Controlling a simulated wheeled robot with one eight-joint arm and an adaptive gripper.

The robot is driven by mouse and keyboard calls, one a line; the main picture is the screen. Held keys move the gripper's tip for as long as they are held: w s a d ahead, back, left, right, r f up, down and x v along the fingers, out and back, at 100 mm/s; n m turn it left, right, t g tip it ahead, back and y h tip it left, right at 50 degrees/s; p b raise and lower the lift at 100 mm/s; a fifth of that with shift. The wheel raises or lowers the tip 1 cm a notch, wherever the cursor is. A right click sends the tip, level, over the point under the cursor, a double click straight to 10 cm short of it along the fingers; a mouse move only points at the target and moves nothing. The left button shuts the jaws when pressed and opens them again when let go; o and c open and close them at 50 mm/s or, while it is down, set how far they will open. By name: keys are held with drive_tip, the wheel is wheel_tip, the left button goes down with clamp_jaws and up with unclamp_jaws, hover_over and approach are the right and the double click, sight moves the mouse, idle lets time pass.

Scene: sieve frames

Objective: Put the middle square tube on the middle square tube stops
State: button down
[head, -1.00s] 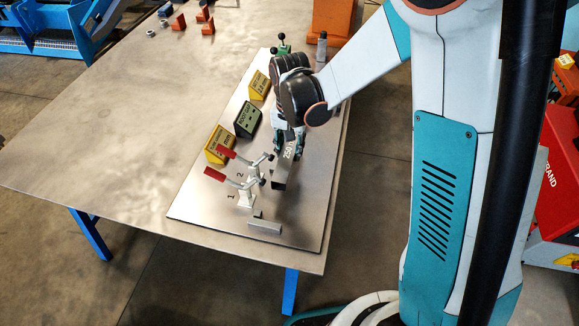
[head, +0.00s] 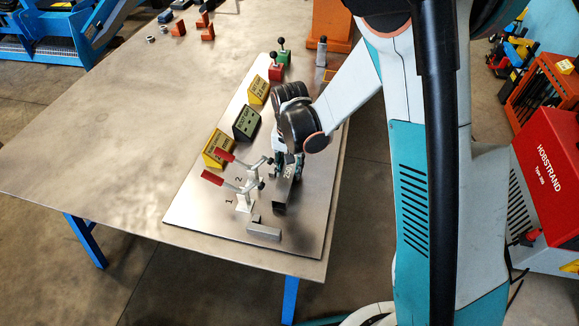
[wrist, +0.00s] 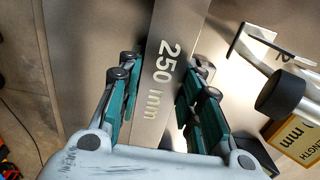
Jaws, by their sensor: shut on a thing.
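The square tube (head: 281,200), a grey metal bar marked "250 mm", is in my gripper (head: 287,160). In the wrist view the tube (wrist: 160,75) runs between the teal finger pads, and my gripper (wrist: 160,95) is shut on it. In the head view the tube's near end points to the front of the metal plate, right of the clamps. A low grey block (head: 264,233) with a small dark-topped piece (head: 256,219) beside it sits at the plate's near end; these look like stops. My arm and gripper hide the tube's far end and any stops beneath.
Two red-handled toggle clamps (head: 213,178) (head: 226,156), numbered 1 and 2, stand left of the tube.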

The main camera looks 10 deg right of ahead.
sight(290, 166)
drive_tip(key=c, duration=1.4)
unclamp_jaws()
wheel_tip(290, 166, up, 12)
drive_tip(key=p, duration=0.4)
drive_tip(key=s+d+r+n+t, duration=0.1)
drive_tip(key=s+d+r+t, duration=0.1)
drive_tip(key=s+d+r, duration=0.3)
drive_tip(key=s+d+r+n+t, duration=0.1)
drive_tip(key=s+r, duration=0.1)
drive_tip(key=r, duration=0.5)
drive_tip(key=shift+s+d+r+n+t, duration=0.4)
drive_tip(key=shift+s+d+r+t, duration=0.4)
drive_tip(key=shift+s, duration=1.1)
drive_tip(key=shift+s+d+r+n+t, duration=0.4)
drive_tip(key=shift+s+d+r+t, duration=0.4)
drive_tip(key=shift+s, duration=1.05)
drive_tip(key=shift+s+d+r+n+t, duration=0.5)
drive_tip(key=shift+s+d, duration=0.45)
drive_tip(key=shift+s, duration=0.95)
